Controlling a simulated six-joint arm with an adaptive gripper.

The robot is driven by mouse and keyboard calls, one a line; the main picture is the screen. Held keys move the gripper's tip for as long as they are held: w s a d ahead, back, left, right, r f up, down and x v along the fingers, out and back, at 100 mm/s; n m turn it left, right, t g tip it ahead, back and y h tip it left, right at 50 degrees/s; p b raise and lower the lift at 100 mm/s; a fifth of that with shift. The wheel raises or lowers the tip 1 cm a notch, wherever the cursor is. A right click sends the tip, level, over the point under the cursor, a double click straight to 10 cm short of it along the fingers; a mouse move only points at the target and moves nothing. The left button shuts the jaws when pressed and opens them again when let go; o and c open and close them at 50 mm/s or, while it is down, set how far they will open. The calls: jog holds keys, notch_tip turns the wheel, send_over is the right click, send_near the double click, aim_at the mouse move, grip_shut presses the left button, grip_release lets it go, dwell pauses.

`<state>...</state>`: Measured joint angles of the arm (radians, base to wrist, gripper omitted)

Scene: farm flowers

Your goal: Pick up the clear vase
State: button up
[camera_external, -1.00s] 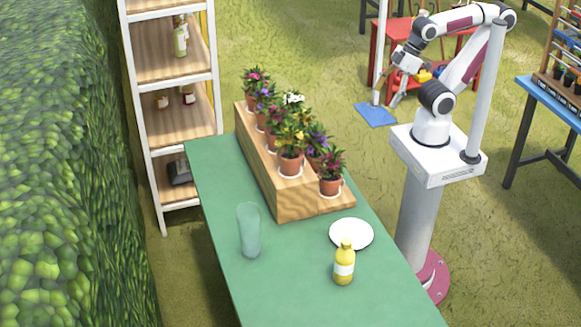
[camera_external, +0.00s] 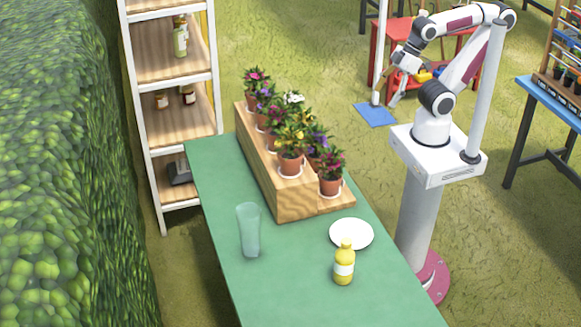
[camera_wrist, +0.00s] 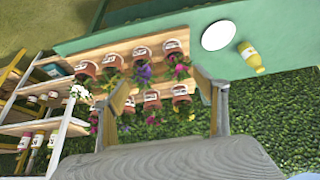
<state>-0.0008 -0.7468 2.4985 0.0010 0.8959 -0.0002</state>
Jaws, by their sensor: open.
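The clear vase (camera_external: 249,231) is a tall, pale, see-through cylinder. It stands upright on the green table (camera_external: 290,285), left of the white plate, in the external view. I cannot make it out in the wrist view. My gripper (camera_external: 385,97) is far from the vase, up and to the right, beyond the table's right edge. In the wrist view my gripper (camera_wrist: 172,95) shows two fingers spread apart with nothing held between them.
A white plate (camera_external: 351,234) and a yellow bottle (camera_external: 344,264) are on the table. A shelf (camera_external: 172,66) stands at the back left. The table around the vase is clear.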

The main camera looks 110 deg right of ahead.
jog(key=w+a+t+y, duration=0.15)
jog(key=w+a, duration=0.25)
jog(key=w, duration=0.8)
jog(key=w+a+t, duration=0.3)
jog(key=w+a, duration=0.2)
jog(key=w, duration=0.7)
jog(key=w+a+t+y, duration=0.15)
jog(key=w+a, duration=0.25)
jog(key=w, duration=0.9)
jog(key=w+a+f+t+h, duration=0.1)
jog(key=w+a+f, duration=0.25)
jog(key=w, duration=0.25)
jog(key=t+h, duration=0.2)
jog(key=t, duration=0.3)
send_near(250, 233)
jog(key=w+d+r, duration=0.1)
jog(key=d+r, duration=0.1)
jog(key=d, duration=0.1)
jog(key=shift+w+f, duration=0.2)
jog(key=shift+w, duration=0.05)
jog(key=shift+w, duration=0.1)
jog(key=shift+w, duration=1.2)
